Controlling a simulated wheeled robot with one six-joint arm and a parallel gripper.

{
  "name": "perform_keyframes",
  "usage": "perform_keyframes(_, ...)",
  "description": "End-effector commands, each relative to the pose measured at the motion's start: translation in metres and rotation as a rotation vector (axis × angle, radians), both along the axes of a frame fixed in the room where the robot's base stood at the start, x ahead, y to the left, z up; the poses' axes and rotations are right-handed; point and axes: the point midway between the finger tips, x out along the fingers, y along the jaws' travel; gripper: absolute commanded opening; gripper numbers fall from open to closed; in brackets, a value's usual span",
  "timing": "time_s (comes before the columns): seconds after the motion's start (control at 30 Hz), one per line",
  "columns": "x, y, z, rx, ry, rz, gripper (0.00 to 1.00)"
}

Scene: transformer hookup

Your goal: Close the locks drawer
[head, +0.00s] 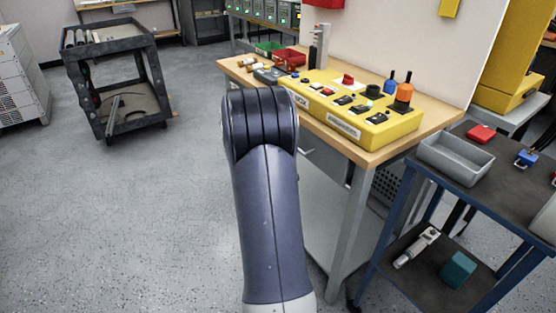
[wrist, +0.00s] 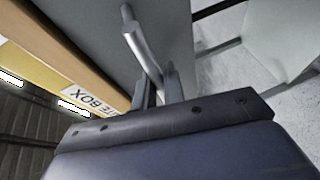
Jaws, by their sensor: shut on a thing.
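The drawer front (wrist: 85,22) is a plain grey panel in the wrist view, under the wooden table edge. Its handle is a light metal bar (wrist: 139,41) standing off the panel. My gripper (wrist: 158,88) has one finger on each side of the bar's near end and is shut on it. In the head view a grey drawer panel (head: 326,166) shows under the wooden workbench (head: 440,125), partly behind my arm. My gripper is hidden there. I cannot tell how far the drawer is out, and no drawer label is readable.
A yellow control box (head: 345,107) with switches stands on the workbench. A blue-framed cart (head: 455,175) with a grey tray (head: 457,160) stands close at the right. A dark cart (head: 112,70) is at the far left.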

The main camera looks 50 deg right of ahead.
Motion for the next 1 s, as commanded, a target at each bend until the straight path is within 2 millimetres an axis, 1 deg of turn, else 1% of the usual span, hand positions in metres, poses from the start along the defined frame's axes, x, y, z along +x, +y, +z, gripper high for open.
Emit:
perform_keyframes(0.03, -0.002, -0.006, -0.003, -0.001, -0.001, -0.003, 0.0)
perform_keyframes(0.1, -0.003, -0.011, -0.003, 0.0, -0.002, -0.001, 0.0)
perform_keyframes(0.2, -0.004, -0.016, -0.002, 0.001, 0.001, -0.002, 0.0)
perform_keyframes(0.6, -0.005, -0.019, 0.001, -0.001, 0.0, -0.002, 0.0)
perform_keyframes(0.63, -0.005, -0.019, 0.001, -0.001, 0.0, -0.002, 0.12)
perform_keyframes(0.8, -0.004, -0.018, 0.001, -0.001, -0.001, -0.002, 0.26)
perform_keyframes(0.87, -0.004, -0.018, 0.001, -0.001, -0.001, -0.001, 0.31)
perform_keyframes(1.0, -0.004, -0.018, 0.001, -0.002, -0.001, -0.001, 0.32)
